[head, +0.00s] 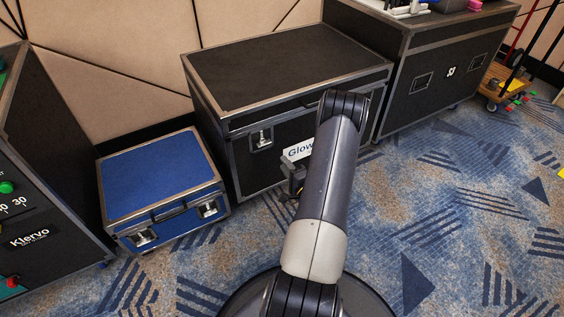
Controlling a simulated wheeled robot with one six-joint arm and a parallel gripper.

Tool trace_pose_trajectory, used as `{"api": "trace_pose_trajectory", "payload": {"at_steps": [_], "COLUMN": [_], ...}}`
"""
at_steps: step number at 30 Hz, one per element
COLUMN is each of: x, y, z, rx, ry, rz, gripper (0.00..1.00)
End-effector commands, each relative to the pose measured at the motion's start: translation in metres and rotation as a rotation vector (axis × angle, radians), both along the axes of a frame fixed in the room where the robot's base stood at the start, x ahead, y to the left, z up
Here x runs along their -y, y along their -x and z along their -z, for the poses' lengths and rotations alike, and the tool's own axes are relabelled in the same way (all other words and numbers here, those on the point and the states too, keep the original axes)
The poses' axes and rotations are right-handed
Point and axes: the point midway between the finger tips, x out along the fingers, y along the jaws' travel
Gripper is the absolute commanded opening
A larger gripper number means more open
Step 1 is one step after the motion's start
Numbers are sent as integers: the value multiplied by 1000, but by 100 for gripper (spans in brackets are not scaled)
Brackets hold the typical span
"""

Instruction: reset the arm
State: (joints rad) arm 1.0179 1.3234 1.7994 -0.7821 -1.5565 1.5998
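My arm rises from the bottom middle of the head view, and its upper joint is in front of the black flight case (290,75). My gripper (291,192) shows only in part, as a small dark shape at the left edge of the arm link. It is in front of the lower front of that case, below the white "Glow" label (298,150). The rest of it is hidden behind my arm, so its fingers cannot be made out. I see nothing held in it.
A blue case (160,175) stands on the carpet to the left. A dark "Klervo" cabinet (45,190) is at the left edge.

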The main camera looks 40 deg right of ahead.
Motion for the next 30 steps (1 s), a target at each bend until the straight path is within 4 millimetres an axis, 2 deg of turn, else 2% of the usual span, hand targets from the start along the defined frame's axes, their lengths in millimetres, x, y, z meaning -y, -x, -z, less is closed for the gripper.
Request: {"api": "trace_pose_trajectory", "payload": {"at_steps": [4,7,21,24,30], "x": [2,3,23,26,26], "y": [-6,-18,-98,-108,-106], "z": [0,1,1,0,-1], "rx": [1,0,3,2,-9], "ry": [1,4,4,3,40], "rz": [-1,-4,-3,-1,1], "gripper": [28,28,28,28,28]}}
